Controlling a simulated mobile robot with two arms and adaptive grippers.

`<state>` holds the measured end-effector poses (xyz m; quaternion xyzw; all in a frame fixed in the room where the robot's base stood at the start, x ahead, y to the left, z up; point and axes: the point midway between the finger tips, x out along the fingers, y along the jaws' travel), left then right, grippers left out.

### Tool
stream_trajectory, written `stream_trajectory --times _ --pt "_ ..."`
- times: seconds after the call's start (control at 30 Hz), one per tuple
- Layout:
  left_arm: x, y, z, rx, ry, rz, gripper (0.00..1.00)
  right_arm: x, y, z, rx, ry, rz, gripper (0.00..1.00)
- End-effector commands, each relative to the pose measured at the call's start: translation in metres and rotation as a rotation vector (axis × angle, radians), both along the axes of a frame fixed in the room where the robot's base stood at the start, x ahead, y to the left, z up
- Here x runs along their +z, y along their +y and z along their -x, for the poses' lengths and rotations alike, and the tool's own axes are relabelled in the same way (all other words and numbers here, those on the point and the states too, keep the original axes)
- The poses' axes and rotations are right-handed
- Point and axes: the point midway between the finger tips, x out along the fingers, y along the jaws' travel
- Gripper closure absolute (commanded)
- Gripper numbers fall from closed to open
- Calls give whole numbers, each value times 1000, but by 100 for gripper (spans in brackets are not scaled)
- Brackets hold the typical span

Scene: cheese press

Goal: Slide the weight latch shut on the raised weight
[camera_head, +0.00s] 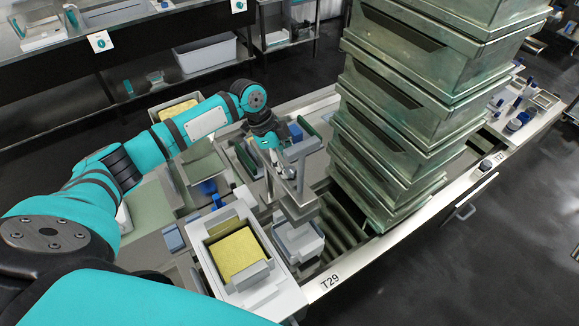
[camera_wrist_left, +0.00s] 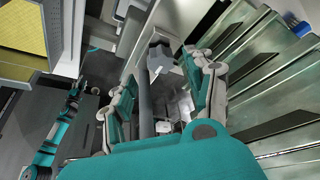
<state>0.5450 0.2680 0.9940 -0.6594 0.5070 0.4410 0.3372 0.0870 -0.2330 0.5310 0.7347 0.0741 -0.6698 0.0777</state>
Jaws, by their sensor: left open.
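The press frame (camera_head: 299,176) stands in the middle of the bench, with pale uprights. A grey block (camera_head: 299,207), apparently the weight, hangs in it above a pale lower block (camera_head: 298,240). My left gripper (camera_head: 268,141) is open at the upper part of the press, its fingers partly hidden by its own wrist. In the left wrist view the open fingers (camera_wrist_left: 163,96) stand either side of a dark grey post (camera_wrist_left: 145,105), with a pale grey block (camera_wrist_left: 159,58) beyond. I cannot tell whether they touch it. I cannot make out the latch clearly. My right gripper is not in view.
Tall green crates (camera_head: 405,110) are stacked close to the right of the press. A white mould with a yellow cheese block (camera_head: 238,253) stands at the front left. A blue item (camera_head: 296,132) lies behind.

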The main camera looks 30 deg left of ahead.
Motion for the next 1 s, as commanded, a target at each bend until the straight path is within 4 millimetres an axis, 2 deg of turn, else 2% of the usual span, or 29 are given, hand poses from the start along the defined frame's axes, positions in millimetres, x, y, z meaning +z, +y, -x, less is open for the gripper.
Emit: stream_trajectory --times 0.03,0.2,0.4,0.6,1.0 --pt "12 5 0 1 -4 -1 45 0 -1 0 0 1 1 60" --pt "46 18 4 -1 -3 -1 45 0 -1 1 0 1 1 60" --pt "74 27 8 -1 -2 0 45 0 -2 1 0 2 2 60" --pt "84 31 9 -3 1 0 45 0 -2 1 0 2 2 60" --pt "84 31 9 -2 0 0 45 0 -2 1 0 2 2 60"
